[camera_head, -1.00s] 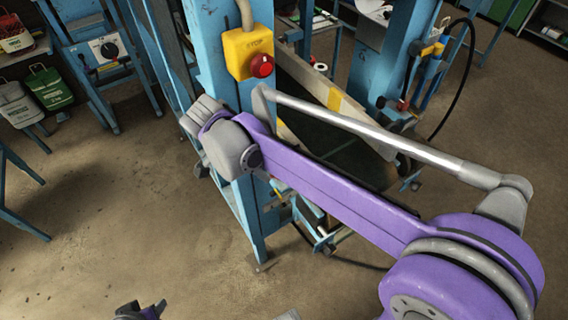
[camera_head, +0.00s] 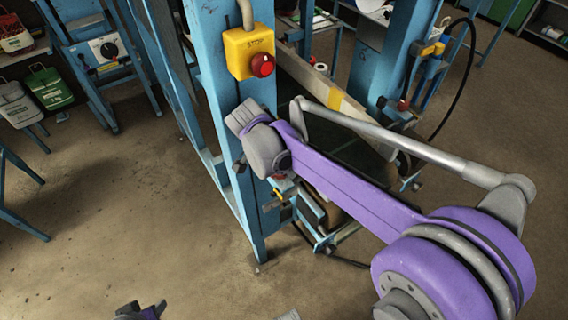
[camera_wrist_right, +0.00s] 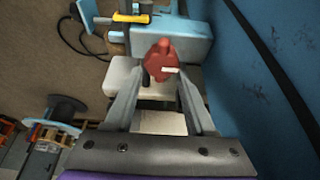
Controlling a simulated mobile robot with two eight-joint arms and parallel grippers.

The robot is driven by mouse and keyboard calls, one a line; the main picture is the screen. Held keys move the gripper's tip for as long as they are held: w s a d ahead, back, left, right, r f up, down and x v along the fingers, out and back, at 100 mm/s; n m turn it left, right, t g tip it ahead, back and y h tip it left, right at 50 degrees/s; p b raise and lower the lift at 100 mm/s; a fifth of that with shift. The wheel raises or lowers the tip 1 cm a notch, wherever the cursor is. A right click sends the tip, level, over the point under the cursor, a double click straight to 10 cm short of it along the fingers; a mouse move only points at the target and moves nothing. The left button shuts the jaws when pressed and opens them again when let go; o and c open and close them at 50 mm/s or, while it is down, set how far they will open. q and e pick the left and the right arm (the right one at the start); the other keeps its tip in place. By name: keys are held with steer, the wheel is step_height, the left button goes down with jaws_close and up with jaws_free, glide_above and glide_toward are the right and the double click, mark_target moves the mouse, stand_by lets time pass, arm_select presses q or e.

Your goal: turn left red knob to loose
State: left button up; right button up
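The left red knob (camera_wrist_right: 162,60) shows in the right wrist view, with a pale mark on its side, in front of a pale block and a blue-grey part. My right gripper (camera_wrist_right: 159,78) is open. Its two fingers reach up on either side of the knob, with gaps visible on both sides; I cannot tell how deep the knob sits between them. In the head view my right wrist hides most of this area on the blue post (camera_head: 222,70). Part of my left gripper (camera_head: 142,311) shows at the bottom edge; its fingers are mostly cut off.
A yellow stop box (camera_head: 240,52) with a red button (camera_head: 262,65) sits on the post above my right wrist. Another red knob (camera_head: 403,105) is by the right post. A blue panel (camera_wrist_right: 275,70) stands close right of my right gripper. Floor at left is open.

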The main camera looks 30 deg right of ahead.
jaws_close()
steer(key=shift+n, duration=0.3)
steer(key=n, duration=0.1)
steer(key=n+t, duration=0.1)
steer(key=n+p, duration=0.1)
steer(key=shift+w+r+n+t+y, duration=0.1)
steer(key=shift+w+n+t+y, duration=0.15)
steer(key=shift+n+t+y, duration=0.05)
steer(key=n, duration=0.1)
steer(key=n+t, duration=0.1)
steer(key=n, duration=0.1)
steer(key=n+y, duration=0.1)
steer(key=shift+w+a+n+p, duration=0.15)
steer(key=shift+a+n+p, duration=0.1)
steer(key=shift+n+p, duration=0.05)
steer(key=n, duration=0.1)
steer(key=n+y, duration=0.1)
steer(key=n, duration=0.1)
steer(key=n+t, duration=0.1)
steer(key=shift+w+a+f+n+y, duration=0.1)
steer(key=shift+a+f+n+y, duration=0.1)
steer(key=shift+a+n+y, duration=0.1)
steer(key=shift+a+n+y+p, duration=0.2)
steer(key=shift+n+y, duration=0.25)
steer(key=shift+n, duration=0.65)
steer(key=shift+a+n+y+p, duration=0.15)
steer(key=shift+n+y, duration=0.3)
steer(key=shift+n, duration=0.65)
steer(key=shift+d, duration=0.1)
